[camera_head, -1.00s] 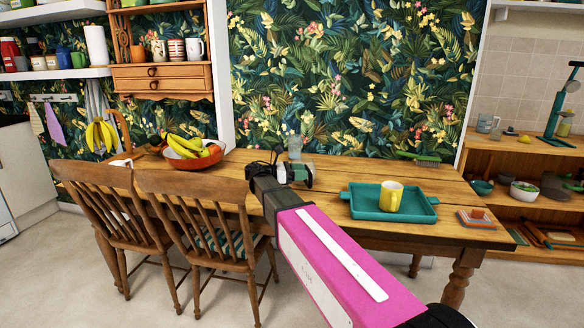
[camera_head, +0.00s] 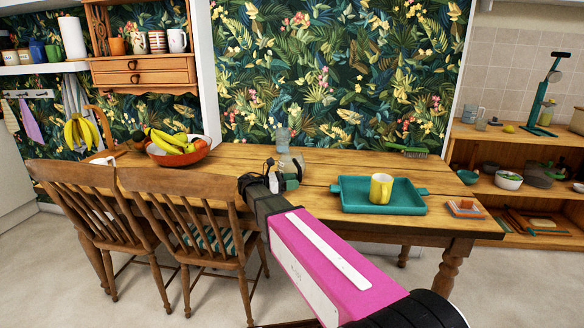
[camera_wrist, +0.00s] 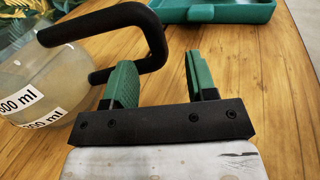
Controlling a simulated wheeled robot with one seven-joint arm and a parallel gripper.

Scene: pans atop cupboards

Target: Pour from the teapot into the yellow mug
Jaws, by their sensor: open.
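The teapot is a clear glass vessel with a black handle and white volume labels (camera_wrist: 30,105), at the left of the wrist view. In the head view it appears as a glass shape (camera_head: 292,158) on the table, partly hidden by my gripper (camera_head: 287,180). My gripper, with green fingers (camera_wrist: 161,78), is open. The black handle (camera_wrist: 154,38) reaches across near the left finger towards the gap; whether it lies between the fingers I cannot tell. The yellow mug (camera_head: 381,189) stands upright on a teal tray (camera_head: 350,200), right of my gripper.
The wooden table (camera_head: 235,160) holds a red fruit bowl (camera_head: 190,156) at the left, a brush (camera_head: 408,149) at the back and a small orange-topped item (camera_head: 466,208) at the right. Two wooden chairs (camera_head: 190,215) stand in front. The tray's edge (camera_wrist: 215,12) shows in the wrist view.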

